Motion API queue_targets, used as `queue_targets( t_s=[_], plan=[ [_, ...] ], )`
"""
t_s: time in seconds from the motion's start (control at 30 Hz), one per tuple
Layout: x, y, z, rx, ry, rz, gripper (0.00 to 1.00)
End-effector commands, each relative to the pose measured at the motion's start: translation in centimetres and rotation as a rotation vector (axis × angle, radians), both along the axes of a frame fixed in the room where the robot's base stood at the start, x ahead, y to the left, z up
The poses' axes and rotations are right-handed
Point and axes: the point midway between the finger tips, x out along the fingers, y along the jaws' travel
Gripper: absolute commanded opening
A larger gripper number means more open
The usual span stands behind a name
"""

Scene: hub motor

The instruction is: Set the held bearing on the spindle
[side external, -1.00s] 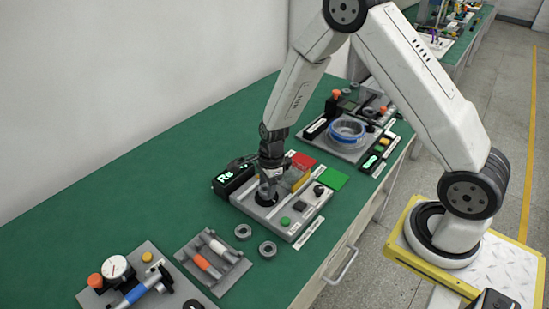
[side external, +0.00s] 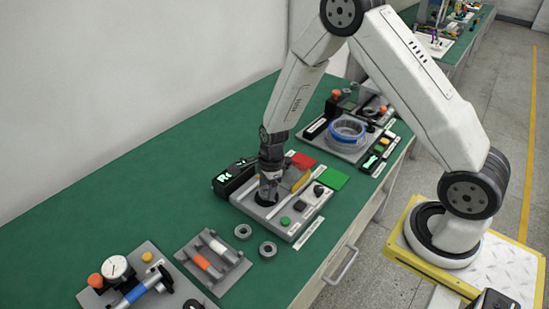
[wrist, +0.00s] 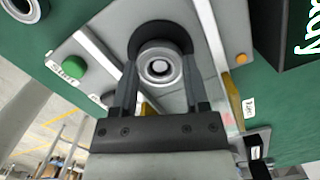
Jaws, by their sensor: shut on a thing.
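My gripper (wrist: 160,82) is shut on a silver bearing (wrist: 152,78), with one finger on each side of it. In the wrist view the bearing lies over a round black base (wrist: 140,35) on a grey fixture plate. A bright round tip, apparently the spindle (wrist: 159,67), shows within the bearing's bore. How far down the bearing sits around it cannot be told. In the side view my gripper (side external: 268,188) is low over the plate (side external: 284,222) and hides the bearing and spindle.
Two loose rings (side external: 243,231) (side external: 268,249) lie on the green bench (side external: 130,190) left of the plate. A green button (side external: 285,221) and yellow part (side external: 302,181) are close to my gripper. A black display box (side external: 232,178) stands behind. A tool tray (side external: 212,262) lies front left.

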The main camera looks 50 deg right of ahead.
Motion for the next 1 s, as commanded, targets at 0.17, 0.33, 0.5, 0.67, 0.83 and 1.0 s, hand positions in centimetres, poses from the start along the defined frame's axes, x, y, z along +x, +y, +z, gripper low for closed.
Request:
queue_targets(
  t_s=[0.17,0.33,0.5,0.67,0.83,1.0],
  plan=[
    [0.02,0.00,-0.12,0.000,0.000,0.000,0.00],
    [0.02,0.00,-0.11,0.000,-0.001,0.000,0.00],
    [0.02,-0.01,-0.10,0.000,-0.001,0.000,0.62],
    [0.02,-0.01,-0.10,0.000,-0.001,0.000,1.00],
    [0.01,0.00,-0.11,0.000,0.000,0.000,1.00],
    [0.01,0.00,-0.09,0.000,0.000,0.000,1.00]
  ],
)
